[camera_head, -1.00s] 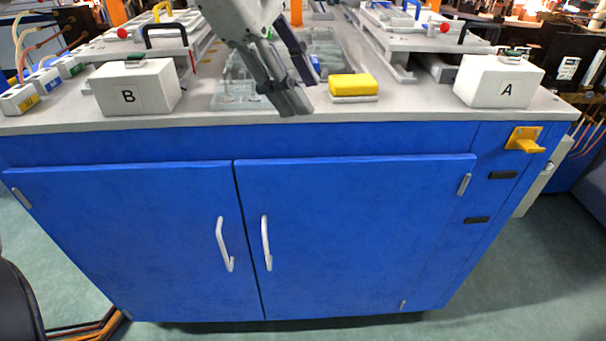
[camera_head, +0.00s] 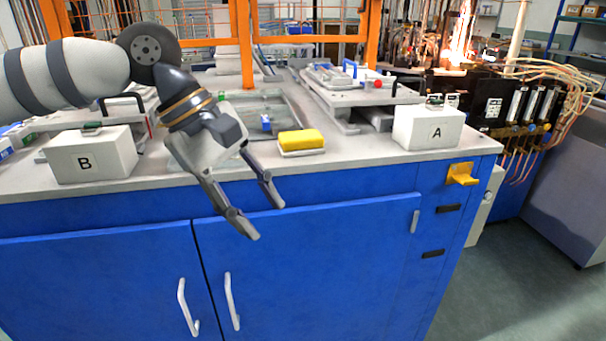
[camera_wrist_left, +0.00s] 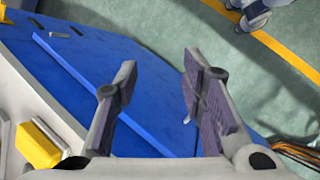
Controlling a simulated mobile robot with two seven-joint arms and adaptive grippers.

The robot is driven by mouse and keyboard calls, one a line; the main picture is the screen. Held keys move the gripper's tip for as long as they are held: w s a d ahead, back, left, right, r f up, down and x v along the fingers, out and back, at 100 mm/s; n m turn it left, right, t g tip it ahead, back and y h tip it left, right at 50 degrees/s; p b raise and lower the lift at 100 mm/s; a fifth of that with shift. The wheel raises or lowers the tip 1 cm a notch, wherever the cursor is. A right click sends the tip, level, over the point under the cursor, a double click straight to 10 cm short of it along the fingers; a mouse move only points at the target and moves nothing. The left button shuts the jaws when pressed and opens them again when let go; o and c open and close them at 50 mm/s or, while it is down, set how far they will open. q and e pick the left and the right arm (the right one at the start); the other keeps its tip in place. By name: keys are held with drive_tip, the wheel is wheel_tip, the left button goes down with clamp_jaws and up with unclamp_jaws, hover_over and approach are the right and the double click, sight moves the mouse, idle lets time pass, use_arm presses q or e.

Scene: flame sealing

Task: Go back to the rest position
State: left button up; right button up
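My left gripper (camera_head: 268,220) hangs in front of the blue cabinet's top edge, its arm coming in from the left. Its two fingers are apart with nothing between them, and they also show open in the left wrist view (camera_wrist_left: 155,100). The white box B (camera_head: 92,155) stands on the worktop to the left of the gripper. The white box A (camera_head: 428,128) stands at the right end of the worktop. A yellow sponge-like block (camera_head: 301,139) lies on a small white base behind and right of the fingers. My right gripper is in neither view.
The blue cabinet (camera_head: 330,250) with white handles stands below the grey worktop (camera_head: 360,160). A yellow bracket (camera_head: 461,174) sticks out at its right front. A flame (camera_head: 462,35) burns at the back right. Green floor (camera_head: 510,270) is free at the right.

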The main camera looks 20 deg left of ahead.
use_arm(q)
drive_tip(key=s+a+f+m+y, duration=0.1)
drive_tip(key=s+f+m+y, duration=0.2)
drive_tip(key=f, duration=1.1)
drive_tip(key=s+a+f+m+y, duration=0.15)
drive_tip(key=f+y, duration=0.25)
drive_tip(key=f, duration=1.1)
drive_tip(key=s+f+m+g, duration=0.1)
drive_tip(key=s+f+m, duration=0.2)
drive_tip(key=s, duration=0.8)
drive_tip(key=s+f+m+g+h, duration=0.1)
drive_tip(key=s+f+m, duration=0.3)
drive_tip(key=s, duration=0.7)
drive_tip(key=shift+s+m+g+h, duration=0.3)
drive_tip(key=shift+s+m+g, duration=0.05)
drive_tip(key=shift+g, duration=0.05)
drive_tip(key=shift+w, duration=0.1)
